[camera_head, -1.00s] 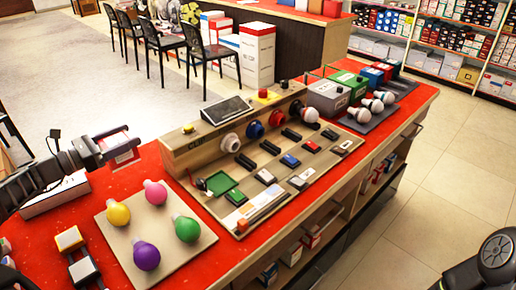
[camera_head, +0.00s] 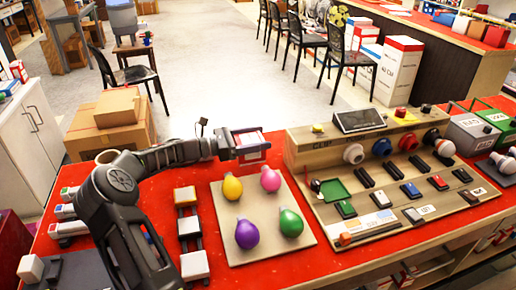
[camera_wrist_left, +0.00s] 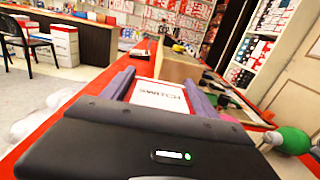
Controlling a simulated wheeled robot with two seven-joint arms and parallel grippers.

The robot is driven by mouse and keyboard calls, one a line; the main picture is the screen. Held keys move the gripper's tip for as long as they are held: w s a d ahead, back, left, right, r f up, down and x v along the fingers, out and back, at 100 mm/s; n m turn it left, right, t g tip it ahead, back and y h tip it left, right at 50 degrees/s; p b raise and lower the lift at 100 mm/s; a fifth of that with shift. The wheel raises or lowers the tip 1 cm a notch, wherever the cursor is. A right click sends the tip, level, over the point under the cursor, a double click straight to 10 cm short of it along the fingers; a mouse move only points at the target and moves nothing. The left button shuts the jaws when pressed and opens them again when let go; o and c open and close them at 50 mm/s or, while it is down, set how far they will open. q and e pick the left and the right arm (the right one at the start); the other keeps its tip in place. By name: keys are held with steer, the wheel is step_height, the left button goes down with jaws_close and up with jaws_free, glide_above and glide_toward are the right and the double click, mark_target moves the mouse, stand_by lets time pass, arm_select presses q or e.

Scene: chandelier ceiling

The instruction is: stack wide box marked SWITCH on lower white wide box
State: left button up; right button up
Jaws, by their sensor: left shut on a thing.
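The wide box marked SWITCH, white with red, shows in the head view (camera_head: 253,154) and in the left wrist view (camera_wrist_left: 160,96), where its lettering appears upside down. My left gripper (camera_head: 247,141) is shut on it, with one finger on each side in the left wrist view (camera_wrist_left: 158,88). It holds the box at the back edge of the red counter, behind the bulb board. The lower white wide box cannot be made out now; my left forearm covers the area left of the board. My right gripper is not in view.
The bulb board (camera_head: 230,256) carries yellow, pink, purple and green bulbs. A wooden switch panel (camera_head: 300,150) stands to its right. Cardboard boxes (camera_head: 110,130) stand beyond the counter.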

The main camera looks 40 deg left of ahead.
arm_select(q)
steer(key=shift+f, duration=1.85)
steer(key=o, duration=1.5)
steer(key=shift+c, duration=0.2)
steer(key=v, duration=0.7)
steer(key=shift+s+a+b, duration=0.15)
steer(key=shift+s+b, duration=0.1)
steer(key=shift+b, duration=0.05)
steer(key=shift+o, duration=0.4)
